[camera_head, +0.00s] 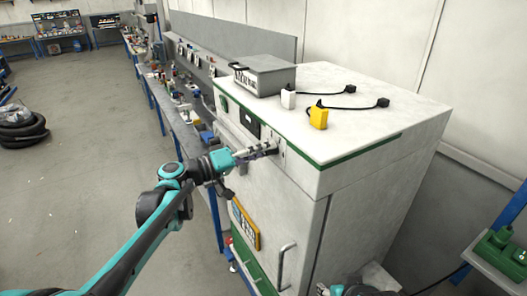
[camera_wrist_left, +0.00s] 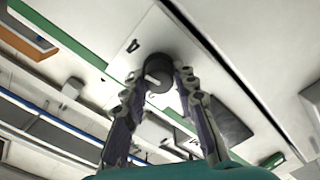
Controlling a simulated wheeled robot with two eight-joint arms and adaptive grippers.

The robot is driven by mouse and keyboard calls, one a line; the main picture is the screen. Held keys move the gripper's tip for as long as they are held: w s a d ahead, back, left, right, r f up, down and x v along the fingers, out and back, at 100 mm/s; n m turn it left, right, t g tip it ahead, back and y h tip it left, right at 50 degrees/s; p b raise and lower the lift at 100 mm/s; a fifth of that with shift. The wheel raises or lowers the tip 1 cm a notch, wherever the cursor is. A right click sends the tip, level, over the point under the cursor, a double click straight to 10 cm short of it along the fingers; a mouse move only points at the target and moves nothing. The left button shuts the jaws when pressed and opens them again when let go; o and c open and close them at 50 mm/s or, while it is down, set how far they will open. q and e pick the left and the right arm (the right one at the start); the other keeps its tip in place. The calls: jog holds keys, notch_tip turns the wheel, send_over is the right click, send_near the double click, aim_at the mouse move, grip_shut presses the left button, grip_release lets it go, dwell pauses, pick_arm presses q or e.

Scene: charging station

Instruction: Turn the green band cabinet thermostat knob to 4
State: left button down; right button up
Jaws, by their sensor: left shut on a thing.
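The white cabinet (camera_head: 330,215) has a green band (camera_head: 368,150) along its top edge. Its dark round thermostat knob (camera_wrist_left: 160,78) shows in the left wrist view between my left fingertips, with a pale mark on its face. A black figure that looks like a 4 (camera_wrist_left: 133,46) is printed on the pale plate beside it. My left gripper (camera_head: 273,150) is at the upper front of the cabinet, its two fingers shut on the knob from both sides.
A grey box (camera_head: 264,76), a white plug (camera_head: 288,99) and a yellow plug (camera_head: 318,117) are on the cabinet top. A door handle (camera_head: 284,265) juts out below my left gripper. A cluttered bench runs along the wall. The floor at left is mostly clear.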

pick_arm(q)
jog(key=shift+f+m, duration=0.1)
jog(key=shift+m, duration=0.8)
jog(key=shift+s, duration=0.1)
jog(key=c, duration=1.2)
grip_release()
jog(key=shift+a, duration=0.1)
jog(key=v, duration=1.1)
jog(key=shift+s+a, duration=0.25)
jog(key=shift+a, duration=0.1)
